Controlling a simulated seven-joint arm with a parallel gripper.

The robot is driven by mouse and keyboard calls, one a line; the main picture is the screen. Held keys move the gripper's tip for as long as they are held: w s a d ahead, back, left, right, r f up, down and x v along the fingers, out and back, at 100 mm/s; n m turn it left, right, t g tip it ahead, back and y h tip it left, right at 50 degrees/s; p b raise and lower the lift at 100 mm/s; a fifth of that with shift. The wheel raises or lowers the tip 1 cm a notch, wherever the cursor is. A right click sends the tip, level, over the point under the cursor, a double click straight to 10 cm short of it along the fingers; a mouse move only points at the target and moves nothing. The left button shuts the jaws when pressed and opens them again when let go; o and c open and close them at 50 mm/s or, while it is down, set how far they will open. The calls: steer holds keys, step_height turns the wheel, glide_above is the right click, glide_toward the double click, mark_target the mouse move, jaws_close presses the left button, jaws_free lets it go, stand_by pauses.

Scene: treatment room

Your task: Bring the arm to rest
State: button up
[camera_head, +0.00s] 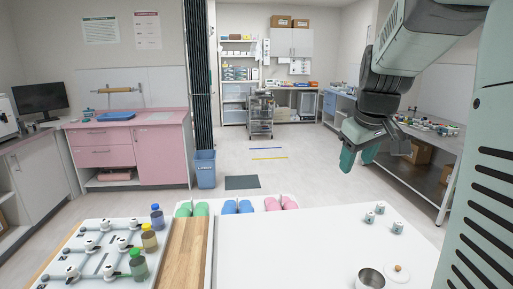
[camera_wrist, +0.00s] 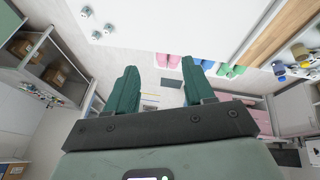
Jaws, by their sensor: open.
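My gripper (camera_head: 358,157) is raised at the upper right of the head view, held in the air and pointing downward beyond the small white jars on the white table. In the wrist view my gripper (camera_wrist: 160,72) shows two green fingers spread apart with nothing between them. It is open and touches nothing that I can see. My arm comes in from the upper right corner.
The white table (camera_head: 285,250) carries small white jars (camera_head: 370,217), a metal bowl (camera_head: 371,279) and a knobbed lid (camera_head: 398,272) at right. At left stand a wooden board (camera_head: 185,255), bottles and a valve rack. A steel bench (camera_head: 425,180) stands at right. The table's middle is clear.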

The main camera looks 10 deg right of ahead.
steer(key=s+a+r+n+t+y, duration=0.1)
steer(key=s+a+r, duration=0.1)
steer(key=a+r, duration=0.5)
steer(key=s+a+r+n+t+y, duration=0.1)
steer(key=s+a+r+t, duration=0.1)
steer(key=a, duration=0.9)
steer(key=s+a+m+y, duration=0.1)
steer(key=s+a, duration=0.5)
steer(key=s, duration=0.4)
steer(key=s+d+f+m+g+h, duration=0.1)
steer(key=s+d+f+m+g, duration=0.1)
steer(key=s+d+f, duration=0.4)
steer(key=s+f+m, duration=0.1)
steer(key=s+f, duration=0.1)
steer(key=s, duration=0.1)
steer(key=shift+d+f+m+h, duration=0.15)
steer(key=shift+m+h, duration=0.15)
